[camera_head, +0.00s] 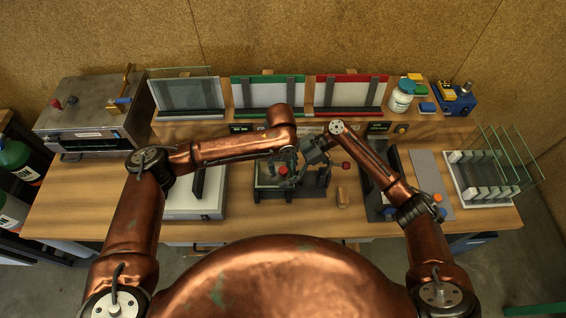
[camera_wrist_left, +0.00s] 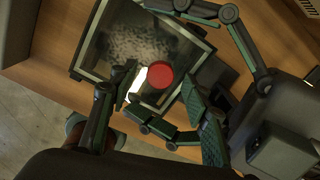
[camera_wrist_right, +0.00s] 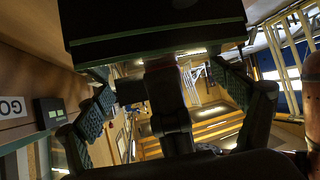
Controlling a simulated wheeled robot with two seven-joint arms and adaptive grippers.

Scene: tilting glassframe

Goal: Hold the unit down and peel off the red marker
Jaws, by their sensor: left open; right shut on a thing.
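The unit is a dark-framed glass panel (camera_head: 262,194) lying on the bench at centre; its mottled pane also fills the left wrist view (camera_wrist_left: 132,45). A round red marker (camera_wrist_left: 160,75) stands up from it and also shows in the head view (camera_head: 283,170). My left gripper (camera_wrist_left: 155,112) is open, its fingers on either side of the red marker's near side. My right gripper (camera_head: 312,155) is beside it, with finger links at the frame's edge in the left wrist view. In the right wrist view its fingers flank a dark body; the contact is partly hidden.
Another red knob (camera_head: 346,165) and a small wooden block (camera_head: 342,196) are right of the unit. A pale flat device (camera_head: 190,205) is to the left. A rack of glass panes (camera_head: 485,180) stands at far right. Framed panels (camera_head: 268,92) line the back shelf.

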